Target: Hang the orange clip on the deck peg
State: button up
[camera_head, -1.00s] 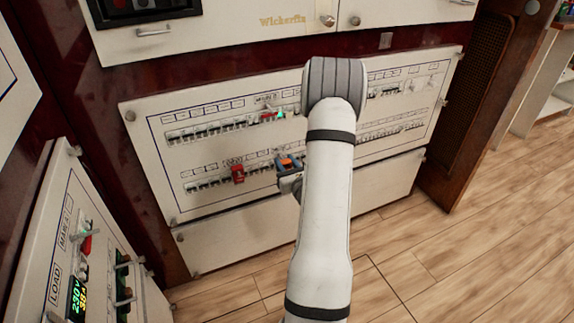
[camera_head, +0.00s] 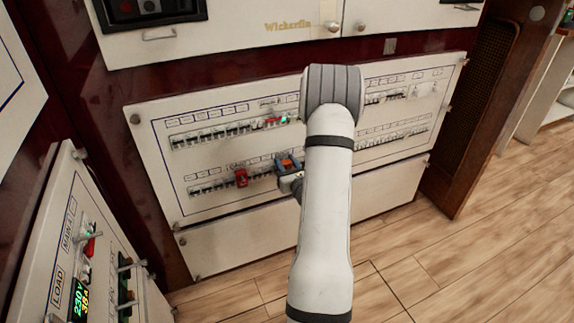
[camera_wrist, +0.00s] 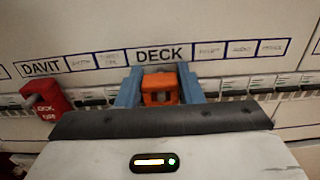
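The orange clip (camera_wrist: 160,89) sits directly below the DECK label (camera_wrist: 160,55) in the wrist view. The two blue fingers of my gripper (camera_wrist: 161,92) lie against its left and right sides, shut on it. In the head view the orange clip (camera_head: 287,163) and my gripper (camera_head: 288,166) are at the lower breaker row, just left of my forearm. The deck peg is hidden behind the clip and fingers. I cannot tell whether the clip touches the peg.
A red lock-off tag (camera_wrist: 46,102) hangs below the DAVIT label, left of my gripper; it also shows in the head view (camera_head: 241,178). Breaker switches (camera_wrist: 233,94) line the row to the right. A side panel with lit digits (camera_head: 80,300) stands at lower left.

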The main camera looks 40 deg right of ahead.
jog(key=o, duration=0.5)
jog(key=shift+s, duration=0.1)
jog(key=p+v, duration=0.1)
jog(key=v, duration=0.6)
jog(key=shift+s+a+p, duration=0.1)
jog(key=shift+s+p, duration=0.2)
jog(key=shift+p, duration=0.05)
dwell(0.4)
